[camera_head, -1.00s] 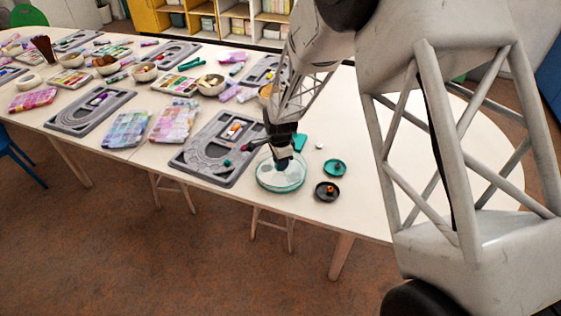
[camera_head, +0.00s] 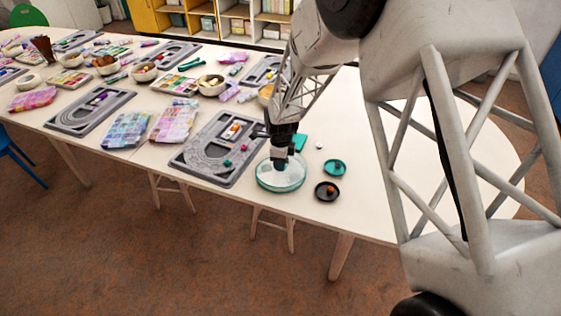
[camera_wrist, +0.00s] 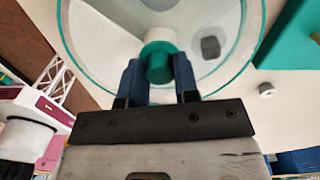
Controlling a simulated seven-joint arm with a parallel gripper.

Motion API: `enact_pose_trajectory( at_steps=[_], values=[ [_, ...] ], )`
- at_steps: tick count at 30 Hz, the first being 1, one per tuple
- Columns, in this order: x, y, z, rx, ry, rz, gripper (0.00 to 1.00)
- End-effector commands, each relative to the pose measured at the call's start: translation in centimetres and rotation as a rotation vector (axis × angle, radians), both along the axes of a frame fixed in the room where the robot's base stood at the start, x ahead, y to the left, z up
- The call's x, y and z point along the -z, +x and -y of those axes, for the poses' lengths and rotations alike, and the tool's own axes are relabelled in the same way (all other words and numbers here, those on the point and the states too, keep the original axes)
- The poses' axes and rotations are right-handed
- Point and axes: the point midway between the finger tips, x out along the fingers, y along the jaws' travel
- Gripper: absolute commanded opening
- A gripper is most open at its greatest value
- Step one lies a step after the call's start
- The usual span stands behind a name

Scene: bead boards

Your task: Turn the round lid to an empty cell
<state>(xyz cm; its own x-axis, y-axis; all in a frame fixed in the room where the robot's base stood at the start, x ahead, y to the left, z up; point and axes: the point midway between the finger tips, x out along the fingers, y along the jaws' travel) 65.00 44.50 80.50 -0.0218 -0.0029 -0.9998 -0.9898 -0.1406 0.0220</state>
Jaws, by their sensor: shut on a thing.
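The round lid (camera_head: 279,184) is a clear disc with a teal rim on a low round container near the table's front edge. In the wrist view the lid (camera_wrist: 210,75) fills the top, with a green knob (camera_wrist: 158,62) at its middle. My gripper (camera_head: 281,160) is above the lid, and its two blue fingertips, also in the wrist view (camera_wrist: 158,80), are shut on the knob from both sides. A dark rounded shape (camera_wrist: 210,47) shows through the clear lid. The cells beneath are hard to make out.
A grey bead board (camera_head: 190,157) lies left of the lid. A teal dish (camera_head: 334,168) and a black dish (camera_head: 327,191) stand to its right. A green block (camera_head: 300,142) and a small white piece (camera_head: 319,145) are behind. Table is clear further right.

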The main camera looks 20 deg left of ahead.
Motion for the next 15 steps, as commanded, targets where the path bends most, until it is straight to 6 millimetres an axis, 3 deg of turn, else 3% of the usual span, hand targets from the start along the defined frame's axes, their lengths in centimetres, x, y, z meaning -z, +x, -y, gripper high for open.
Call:
enact_pose_trajectory(
  at_steps=[8,9,14,15],
  values=[
    [0.02,-0.01,0.02,0.000,0.000,0.000,0.00],
    [0.02,-0.01,0.02,0.000,0.000,0.000,0.30],
    [0.01,-0.01,0.02,0.000,0.000,0.000,0.55],
    [0.01,-0.01,0.02,0.000,0.000,0.000,0.55]
  ],
)
